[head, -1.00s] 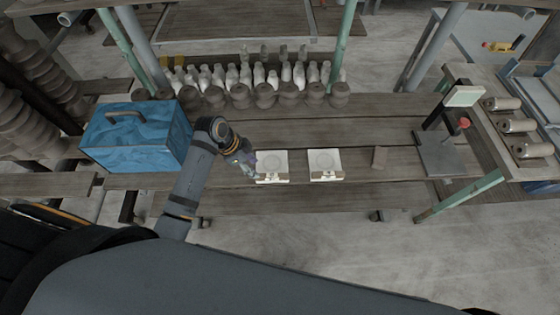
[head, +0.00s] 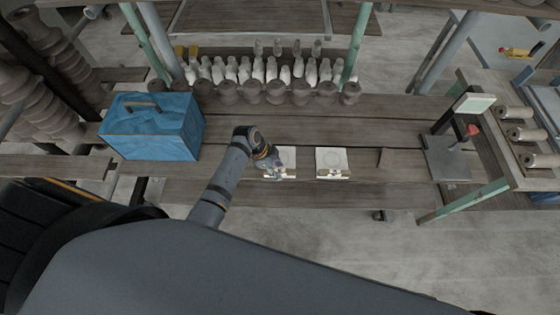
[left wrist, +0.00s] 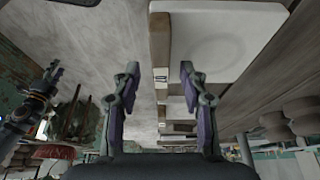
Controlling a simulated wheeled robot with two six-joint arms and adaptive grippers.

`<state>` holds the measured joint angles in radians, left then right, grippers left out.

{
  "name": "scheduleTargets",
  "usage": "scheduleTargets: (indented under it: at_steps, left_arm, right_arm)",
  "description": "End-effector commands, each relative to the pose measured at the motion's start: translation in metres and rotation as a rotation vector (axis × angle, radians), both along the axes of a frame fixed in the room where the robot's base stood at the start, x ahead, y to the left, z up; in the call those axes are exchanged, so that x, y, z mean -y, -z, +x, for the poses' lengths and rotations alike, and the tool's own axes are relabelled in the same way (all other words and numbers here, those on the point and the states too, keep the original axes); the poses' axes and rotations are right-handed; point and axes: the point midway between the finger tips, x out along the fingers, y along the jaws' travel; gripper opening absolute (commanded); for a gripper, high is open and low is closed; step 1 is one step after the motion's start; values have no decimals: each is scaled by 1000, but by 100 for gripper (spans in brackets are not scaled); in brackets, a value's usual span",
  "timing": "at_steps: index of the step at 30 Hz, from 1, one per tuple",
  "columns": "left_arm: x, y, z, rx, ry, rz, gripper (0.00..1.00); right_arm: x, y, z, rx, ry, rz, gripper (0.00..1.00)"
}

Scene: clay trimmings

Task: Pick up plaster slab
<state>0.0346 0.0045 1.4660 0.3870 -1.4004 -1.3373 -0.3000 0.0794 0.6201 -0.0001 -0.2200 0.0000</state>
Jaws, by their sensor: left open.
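Two white square plaster slabs, each with a round mark, lie side by side on the wooden bench: the left slab (head: 287,156) and the right slab (head: 332,159). Small pale pieces lie along their front edges. My left gripper (head: 278,172) is at the left slab's front edge and hides part of it. In the left wrist view my left gripper (left wrist: 160,73) is open and empty. Its fingers point at a slab (left wrist: 225,40) with a brown strip along its edge, which lines up with the gap between them. Contact cannot be told.
A blue box (head: 153,128) stands on the bench at the left. Rows of grey-brown pots and white bottles (head: 265,74) stand at the back. A thin brown piece (head: 382,157) and a stand with a dark base (head: 447,158) are to the right. The bench between is clear.

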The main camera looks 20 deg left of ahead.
Motion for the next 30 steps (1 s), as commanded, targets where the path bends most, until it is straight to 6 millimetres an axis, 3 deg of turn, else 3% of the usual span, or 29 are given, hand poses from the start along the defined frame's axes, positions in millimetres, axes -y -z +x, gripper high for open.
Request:
scheduleTargets:
  at_steps: [9, 19, 30]
  left_arm:
    - [4, 10, 1, 1, 1, 0, 43]
    - [3, 10, 1, 1, 0, 0, 0]
    - [3, 9, 2, 3, 0, 0, 0]
  right_arm:
    - [0, -1, 0, 0, 0, 0, 39]
    - [0, -1, 0, 0, 0, 0, 39]
    - [0, -1, 0, 0, 0, 0, 39]
